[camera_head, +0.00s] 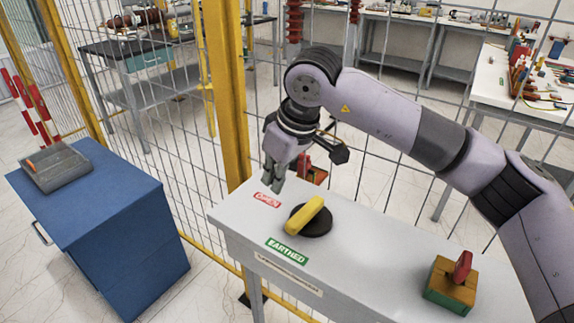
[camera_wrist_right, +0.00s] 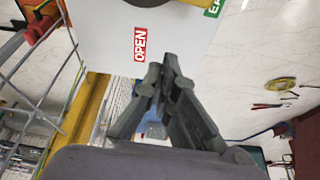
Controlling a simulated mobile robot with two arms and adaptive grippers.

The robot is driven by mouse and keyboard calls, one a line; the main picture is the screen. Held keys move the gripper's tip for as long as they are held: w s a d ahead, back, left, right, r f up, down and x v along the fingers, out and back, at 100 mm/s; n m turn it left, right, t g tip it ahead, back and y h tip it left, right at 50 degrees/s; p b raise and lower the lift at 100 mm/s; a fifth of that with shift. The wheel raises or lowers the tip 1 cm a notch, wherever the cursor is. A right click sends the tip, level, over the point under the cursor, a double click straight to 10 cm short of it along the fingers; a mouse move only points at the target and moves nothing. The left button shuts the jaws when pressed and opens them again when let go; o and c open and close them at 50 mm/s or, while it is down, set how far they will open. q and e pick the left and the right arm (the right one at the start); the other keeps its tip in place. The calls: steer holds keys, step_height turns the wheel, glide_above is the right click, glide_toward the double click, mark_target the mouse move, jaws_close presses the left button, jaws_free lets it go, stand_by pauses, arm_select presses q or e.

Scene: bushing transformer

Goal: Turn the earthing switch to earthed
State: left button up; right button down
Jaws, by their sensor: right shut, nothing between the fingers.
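The earthing switch (camera_head: 310,219) is a yellow bar handle on a round black base, on top of a pale grey cabinet (camera_head: 345,255). The handle lies diagonally, one end to the lower left between two labels and the other to the upper right. The red OPEN label (camera_head: 267,200) is left of the switch and the green EARTHED label (camera_head: 287,251) is in front of it. My right gripper (camera_head: 271,184) is shut and empty, pointing down near the OPEN label, apart from the handle. In the right wrist view, its fingertips (camera_wrist_right: 171,72) meet beside the OPEN label (camera_wrist_right: 140,44). My left gripper is not in view.
A green and wooden block with a red knob (camera_head: 451,284) sits at the cabinet's right. Another red item (camera_head: 313,172) stands behind my gripper. A yellow fence post (camera_head: 229,90) and wire mesh are close behind. A blue cabinet (camera_head: 105,225) with a grey tray stands left.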

mark_target(305, 217)
steer(key=f, duration=0.3)
steer(key=f+p, duration=0.1)
steer(key=shift+w+f, duration=0.3)
steer(key=shift+w, duration=0.1)
steer(key=shift+s+d+p, duration=0.35)
steer(key=shift+s+d, duration=0.65)
steer(key=shift+d, duration=0.05)
steer(key=shift+s+d, duration=0.2)
steer(key=shift+d, duration=0.05)
steer(key=shift+s+d+f+b, duration=0.25)
steer(key=shift+s+b, duration=0.1)
steer(key=shift+b, duration=0.8)
steer(key=shift+r, duration=0.1)
steer(key=shift+s+a, duration=0.1)
